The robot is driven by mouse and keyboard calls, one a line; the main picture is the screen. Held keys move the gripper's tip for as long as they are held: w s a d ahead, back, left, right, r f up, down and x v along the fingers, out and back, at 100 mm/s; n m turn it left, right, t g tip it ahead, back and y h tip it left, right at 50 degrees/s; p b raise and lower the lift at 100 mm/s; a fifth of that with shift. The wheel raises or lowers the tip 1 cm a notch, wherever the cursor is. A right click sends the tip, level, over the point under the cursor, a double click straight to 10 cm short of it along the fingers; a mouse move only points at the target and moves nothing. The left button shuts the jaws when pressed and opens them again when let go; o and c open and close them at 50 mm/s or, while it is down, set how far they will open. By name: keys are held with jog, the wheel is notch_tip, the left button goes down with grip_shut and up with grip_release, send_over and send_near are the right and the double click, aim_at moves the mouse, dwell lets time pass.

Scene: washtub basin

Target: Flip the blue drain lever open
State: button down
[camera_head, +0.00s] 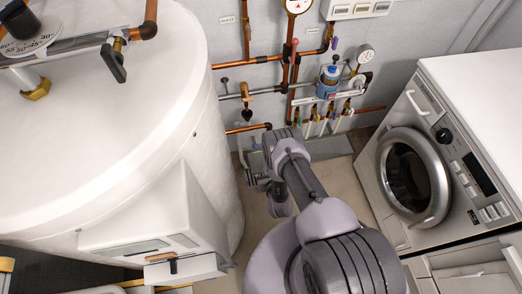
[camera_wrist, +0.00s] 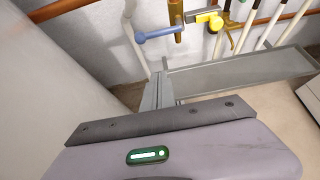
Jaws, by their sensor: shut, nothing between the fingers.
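A blue lever (camera_wrist: 160,33) shows in the wrist view at the upper middle. It lies roughly crosswise, with its left end over the white wall and its right end at a vertical brass pipe fitting (camera_wrist: 176,12). My gripper (camera_wrist: 158,82) points up toward the lever from below, with its fingers shut and empty. The fingertips look apart from the lever, with a gap in the picture. In the head view my gripper (camera_head: 262,182) is low by the wall, partly hidden by my arm. I cannot make out the blue lever for certain there.
A yellow lever (camera_wrist: 205,17) sits right of the blue one, among several white pipes. A grey trough (camera_wrist: 240,73) lies right of my gripper. A large white tank (camera_head: 105,130) stands close on the left; a washing machine (camera_head: 480,75) stands on the right.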

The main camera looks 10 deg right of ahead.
jog(key=f+b+x, duration=0.1)
jog(key=b+x, duration=0.6)
jog(key=x, duration=0.3)
jog(key=shift+w+r, duration=0.2)
jog(key=shift+r, duration=1.05)
jog(key=shift+w+r, duration=0.15)
jog(key=shift+r, duration=1.05)
jog(key=shift+p, duration=0.3)
